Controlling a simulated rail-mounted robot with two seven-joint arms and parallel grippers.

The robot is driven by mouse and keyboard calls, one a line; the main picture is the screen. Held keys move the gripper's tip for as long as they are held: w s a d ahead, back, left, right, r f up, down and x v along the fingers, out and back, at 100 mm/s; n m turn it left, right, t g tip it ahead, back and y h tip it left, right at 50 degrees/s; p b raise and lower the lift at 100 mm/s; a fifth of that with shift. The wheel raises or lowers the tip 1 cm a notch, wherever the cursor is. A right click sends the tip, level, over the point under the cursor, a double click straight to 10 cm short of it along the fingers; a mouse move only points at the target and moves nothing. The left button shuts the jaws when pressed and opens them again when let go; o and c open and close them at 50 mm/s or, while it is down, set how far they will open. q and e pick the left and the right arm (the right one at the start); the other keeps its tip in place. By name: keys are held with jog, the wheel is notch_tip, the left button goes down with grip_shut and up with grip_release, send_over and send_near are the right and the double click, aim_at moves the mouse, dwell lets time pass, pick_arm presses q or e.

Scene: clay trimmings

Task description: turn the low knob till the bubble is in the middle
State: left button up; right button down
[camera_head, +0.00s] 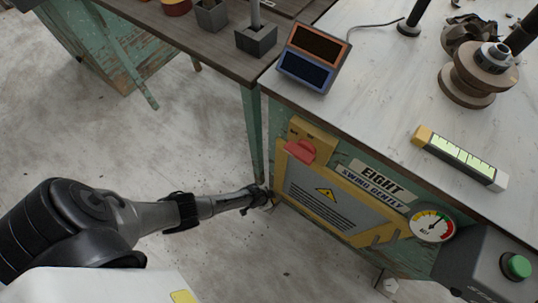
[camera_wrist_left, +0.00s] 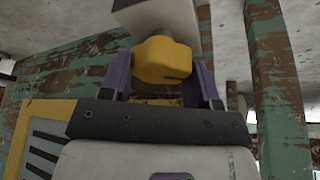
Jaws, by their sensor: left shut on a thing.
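A level (camera_head: 460,158) with a yellow end, a white end and a bright green-yellow marked vial lies on the pale bench top. I cannot make out where its bubble stands. In the left wrist view, a yellow faceted knob (camera_wrist_left: 164,60) sits under a grey block, between the purple fingers of my left gripper (camera_wrist_left: 163,82), which is shut on it. In the head view my left gripper (camera_head: 262,197) is low by the bench's front left leg; the knob is hidden there. My right gripper is not in view.
The bench front carries a red switch (camera_head: 299,151), a yellow-framed grey panel (camera_head: 325,200), a round gauge (camera_head: 432,224) and a green button (camera_head: 516,266). A small two-panel display (camera_head: 310,58) stands on the bench's left corner. Open floor lies to the left.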

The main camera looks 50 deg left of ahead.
pick_arm(q)
jog(key=shift+a+f+m+h+b, duration=0.1)
jog(key=shift+m+h+b, duration=0.4)
jog(key=shift+m+b, duration=0.55)
jog(key=shift+m, duration=0.25)
jog(key=o, duration=0.9)
